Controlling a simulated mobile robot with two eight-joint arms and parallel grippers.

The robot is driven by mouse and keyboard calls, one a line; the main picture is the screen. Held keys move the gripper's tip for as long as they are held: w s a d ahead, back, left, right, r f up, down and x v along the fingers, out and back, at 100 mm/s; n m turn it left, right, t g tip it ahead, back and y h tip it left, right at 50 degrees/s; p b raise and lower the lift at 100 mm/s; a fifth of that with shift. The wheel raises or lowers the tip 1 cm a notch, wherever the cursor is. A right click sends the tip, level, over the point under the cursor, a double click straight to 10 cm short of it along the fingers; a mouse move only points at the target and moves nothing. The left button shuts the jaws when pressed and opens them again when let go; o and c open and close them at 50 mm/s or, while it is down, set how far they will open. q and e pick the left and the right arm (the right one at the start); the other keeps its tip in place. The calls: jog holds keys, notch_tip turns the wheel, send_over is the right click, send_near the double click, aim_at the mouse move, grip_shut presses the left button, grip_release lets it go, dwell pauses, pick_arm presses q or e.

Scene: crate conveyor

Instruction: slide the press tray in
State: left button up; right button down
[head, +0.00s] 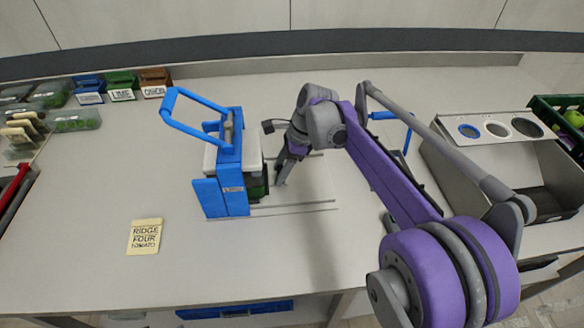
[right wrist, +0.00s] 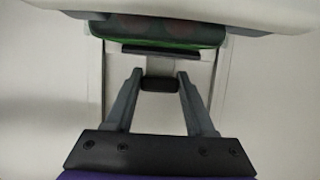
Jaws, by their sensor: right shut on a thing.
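The blue press (head: 208,198) with its raised loop lever stands on the counter left of centre. The press tray (head: 258,188), dark and green, shows at the press's right side, largely under the press's pale body. In the right wrist view the green tray (right wrist: 165,32) has a dark front edge and a small black handle (right wrist: 160,85). My right gripper (head: 281,181) is just right of the press, low over the counter. In the wrist view its two fingers (right wrist: 160,78) are shut on the black handle. My left gripper is in neither view.
Pale guide strips (head: 290,208) lie on the counter beside the press. A yellow note (head: 145,236) reading "RIDGE FOUR TOMATO" lies front left. Small labelled bins (head: 122,88) stand back left. A metal stand with round holes (head: 495,135) is at right. The counter's left middle is clear.

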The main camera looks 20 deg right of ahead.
jog(key=shift+a, duration=0.15)
jog(key=c, duration=0.7)
grip_release()
jog(key=o, duration=0.5)
jog(key=shift+w+a, duration=0.1)
jog(key=shift+a, duration=0.05)
jog(key=shift+c, duration=0.2)
jog(key=shift+d+r, duration=0.15)
jog(key=shift+d, duration=0.05)
jog(key=p+v, duration=0.1)
jog(key=v, duration=0.9)
jog(key=shift+r, duration=0.2)
